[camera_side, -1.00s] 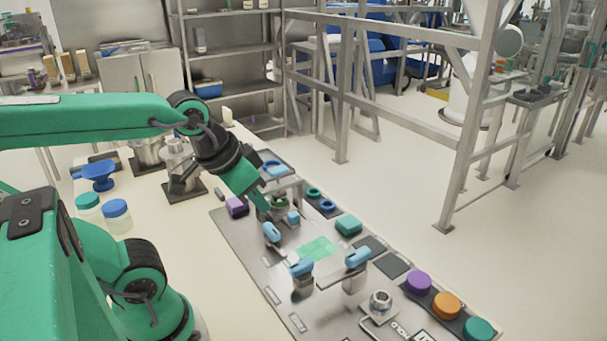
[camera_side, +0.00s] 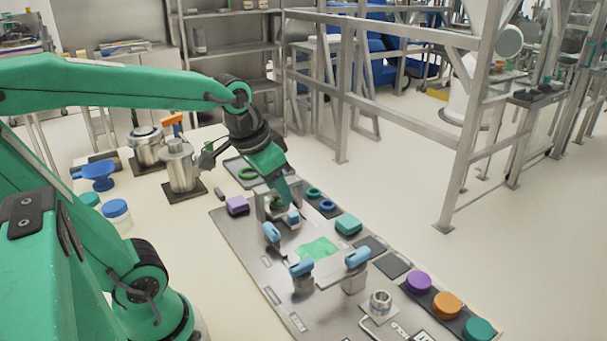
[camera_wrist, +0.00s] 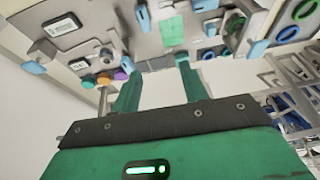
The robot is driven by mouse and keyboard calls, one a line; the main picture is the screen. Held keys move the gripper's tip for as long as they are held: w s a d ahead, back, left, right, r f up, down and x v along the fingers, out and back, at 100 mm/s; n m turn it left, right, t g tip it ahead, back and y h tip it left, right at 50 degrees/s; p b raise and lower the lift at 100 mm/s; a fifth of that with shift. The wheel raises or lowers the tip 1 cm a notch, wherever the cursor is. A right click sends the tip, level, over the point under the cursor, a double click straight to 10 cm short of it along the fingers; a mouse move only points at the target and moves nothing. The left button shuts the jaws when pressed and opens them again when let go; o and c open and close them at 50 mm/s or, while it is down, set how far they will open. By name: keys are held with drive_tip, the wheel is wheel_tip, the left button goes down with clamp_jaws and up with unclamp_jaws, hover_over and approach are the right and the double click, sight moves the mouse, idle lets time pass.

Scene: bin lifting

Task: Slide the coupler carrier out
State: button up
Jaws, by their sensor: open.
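My gripper (camera_side: 288,203) is down at a grey metal bracket (camera_side: 263,206) at the back end of the work plate. In the wrist view its two green fingers (camera_wrist: 158,68) stand apart with nothing seen between them. A small light-blue handle (camera_side: 293,217) sits at the bracket beside the fingertips. I take the bracket to hold the coupler carrier, but my gripper hides most of it. A green ring (camera_wrist: 235,23) shows there in the wrist view. I cannot tell whether the fingers touch the handle or bracket.
Light-blue clamp handles (camera_side: 271,232) stand around a green patch (camera_side: 316,249) on the plate (camera_side: 262,262). A purple block (camera_side: 237,205), a teal block (camera_side: 348,223) and blue-green rings (camera_side: 314,192) are close by. A tray with a green ring (camera_side: 248,174) lies behind. Coloured buttons (camera_side: 419,282) line the front.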

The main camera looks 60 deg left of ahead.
drive_tip(key=w+a+f+g, duration=0.2)
drive_tip(key=w+a+f, duration=0.3)
drive_tip(key=w+a, duration=0.25)
drive_tip(key=g, duration=0.2)
hover_over(294, 214)
wheel_tip(294, 214, down, 9)
drive_tip(key=shift+f, duration=0.1)
drive_tip(key=shift+a+f, duration=0.1)
drive_tip(key=shift+a, duration=0.05)
drive_tip(key=shift+f, duration=0.1)
drive_tip(key=shift+f, duration=3.8)
drive_tip(key=shift+c, duration=0.2)
clamp_jaws()
